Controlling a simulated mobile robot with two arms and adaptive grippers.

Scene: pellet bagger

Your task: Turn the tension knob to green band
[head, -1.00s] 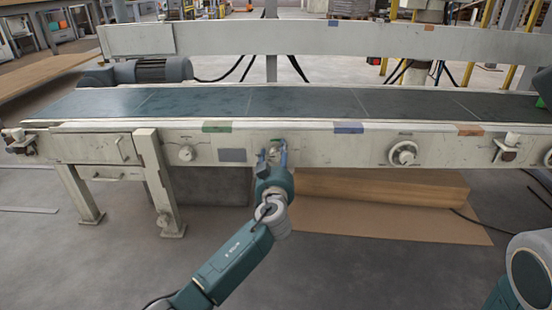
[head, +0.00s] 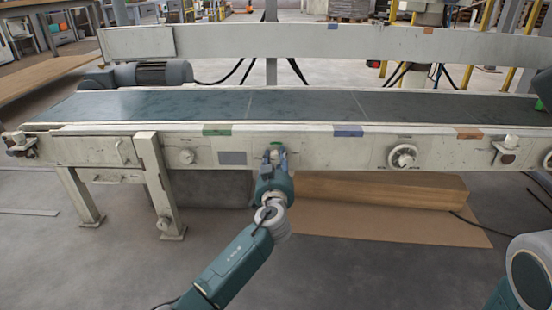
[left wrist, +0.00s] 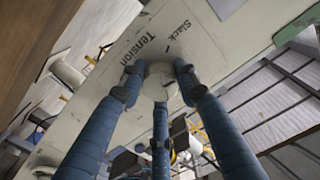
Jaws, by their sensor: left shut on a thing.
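The tension knob (left wrist: 160,82) is a pale round knob on the conveyor's front panel. In the left wrist view the words "Tension" and "Slack" are printed on the panel beside it. My left gripper (head: 275,152) is shut on the knob. Its blue fingers also show in the left wrist view (left wrist: 160,88), with their tips around the knob's sides. In the head view the gripper hides most of the knob, and a small green mark (head: 277,144) shows at the fingertips. The knob's pointer cannot be made out. My right gripper is out of view.
The conveyor belt (head: 300,104) runs above the panel. A small knob (head: 186,157) is to the left and a larger handwheel (head: 402,156) to the right. Green (head: 217,130), blue (head: 348,130) and orange (head: 469,133) patches mark the rail. A brown stack (head: 380,188) lies below.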

